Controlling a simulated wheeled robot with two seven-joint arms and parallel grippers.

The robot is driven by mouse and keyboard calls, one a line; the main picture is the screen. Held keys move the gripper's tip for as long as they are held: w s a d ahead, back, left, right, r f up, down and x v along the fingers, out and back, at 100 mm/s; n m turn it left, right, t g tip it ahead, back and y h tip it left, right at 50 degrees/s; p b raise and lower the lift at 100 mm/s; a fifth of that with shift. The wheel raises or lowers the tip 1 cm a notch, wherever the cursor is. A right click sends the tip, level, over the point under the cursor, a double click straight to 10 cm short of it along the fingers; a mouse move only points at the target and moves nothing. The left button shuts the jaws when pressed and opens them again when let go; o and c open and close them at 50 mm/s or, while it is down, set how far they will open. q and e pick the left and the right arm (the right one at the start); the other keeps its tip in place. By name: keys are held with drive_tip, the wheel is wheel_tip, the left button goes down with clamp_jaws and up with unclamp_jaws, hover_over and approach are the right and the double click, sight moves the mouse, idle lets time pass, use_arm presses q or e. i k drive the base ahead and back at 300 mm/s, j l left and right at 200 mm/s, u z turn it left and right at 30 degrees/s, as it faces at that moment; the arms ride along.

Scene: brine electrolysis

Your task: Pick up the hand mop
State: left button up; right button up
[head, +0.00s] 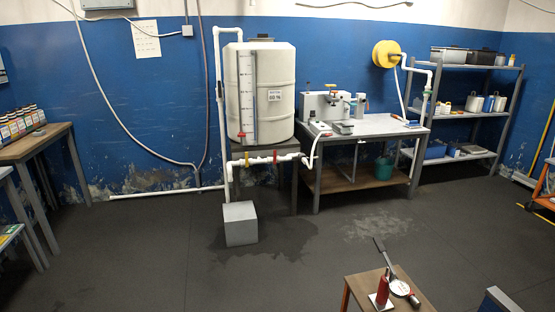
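I cannot clearly make out a hand mop. A thin yellow pole (546,128) leans at the right edge, cut off by the picture; I cannot tell whether it is a mop handle. A long grey-and-black tool (384,257) stands out over the small wooden table (422,302) at the lower right; its kind is unclear. Neither of my grippers is in view.
A red cylinder (382,290) and a round white gauge-like thing (399,287) are on the small table. A white tank (283,85), workbench (378,127) and shelf rack (470,113) line the back wall. A grey block (240,224) sits on the floor. The middle floor is mostly clear, with damp patches.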

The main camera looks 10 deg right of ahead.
sight(412, 124)
drive_tip(key=i, duration=2.4)
drive_tip(key=i+l+z, duration=0.2)
drive_tip(key=i+z, duration=0.3)
drive_tip(key=i, duration=0.15)
drive_tip(key=i+j+z, duration=0.1)
drive_tip(key=i+z, duration=0.4)
drive_tip(key=i, duration=0.2)
drive_tip(key=i+j+z, duration=0.3)
drive_tip(key=i+z, duration=0.2)
drive_tip(key=i, duration=0.15)
drive_tip(key=i+z, duration=0.2)
drive_tip(key=i, duration=0.5)
drive_tip(key=i+j+z, duration=0.15)
drive_tip(key=i, duration=0.6)
drive_tip(key=l, duration=0.1)
